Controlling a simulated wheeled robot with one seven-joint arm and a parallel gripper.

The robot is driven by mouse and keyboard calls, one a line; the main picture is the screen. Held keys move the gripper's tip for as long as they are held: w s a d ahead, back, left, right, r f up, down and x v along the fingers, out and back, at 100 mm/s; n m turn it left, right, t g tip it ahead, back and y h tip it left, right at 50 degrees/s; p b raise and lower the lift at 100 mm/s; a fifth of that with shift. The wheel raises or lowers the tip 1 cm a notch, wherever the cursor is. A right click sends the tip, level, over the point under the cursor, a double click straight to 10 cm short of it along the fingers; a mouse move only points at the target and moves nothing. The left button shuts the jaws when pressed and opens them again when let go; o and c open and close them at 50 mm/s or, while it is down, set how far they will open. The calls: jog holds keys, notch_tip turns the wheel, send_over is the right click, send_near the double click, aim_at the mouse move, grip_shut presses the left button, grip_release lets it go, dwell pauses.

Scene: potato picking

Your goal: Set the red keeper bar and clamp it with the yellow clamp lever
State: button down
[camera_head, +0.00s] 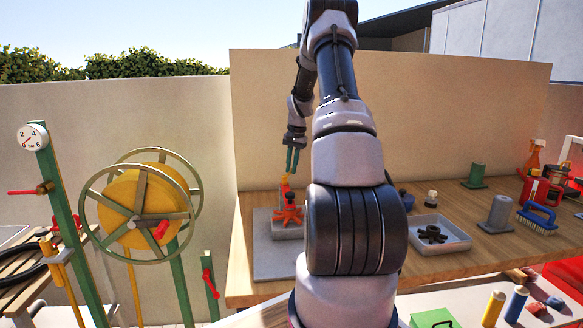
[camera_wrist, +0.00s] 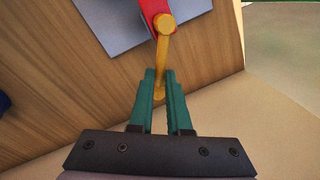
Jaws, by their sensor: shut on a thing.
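My gripper (camera_wrist: 160,75) has green fingers, shut on the yellow clamp lever (camera_wrist: 162,50) near its free end. The lever's round pivot end lies over a red part (camera_wrist: 149,8), which may be the keeper bar and is cut off by the top of the wrist view. In the head view my gripper (camera_head: 291,170) points down above the fixture, with the yellow lever's tip (camera_head: 285,178) just below the fingers. Red parts (camera_head: 288,213) with a dark knob sit on a grey block (camera_head: 288,232). I cannot tell how the bar is seated there.
The fixture stands on a grey plate (camera_head: 270,262) at the left of the wooden bench (camera_head: 455,205). My arm hides the bench's middle. A grey tray (camera_head: 455,243) holds a dark star knob (camera_head: 432,235). A wall rises behind.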

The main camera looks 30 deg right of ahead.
dwell(0.6)
jog(key=s+m+h, duration=0.2)
jog(key=s+m, duration=0.5)
jog(key=m, duration=0.9)
jog(key=shift+s+a, duration=0.2)
jog(key=shift+a, duration=0.15)
dwell(0.4)
jog(key=c, duration=0.9)
grip_release()
jog(key=shift+o, duration=0.2)
jog(key=shift+s, duration=0.1)
notch_tip(320, 180, up, 11)
jog(key=s+a, duration=0.1)
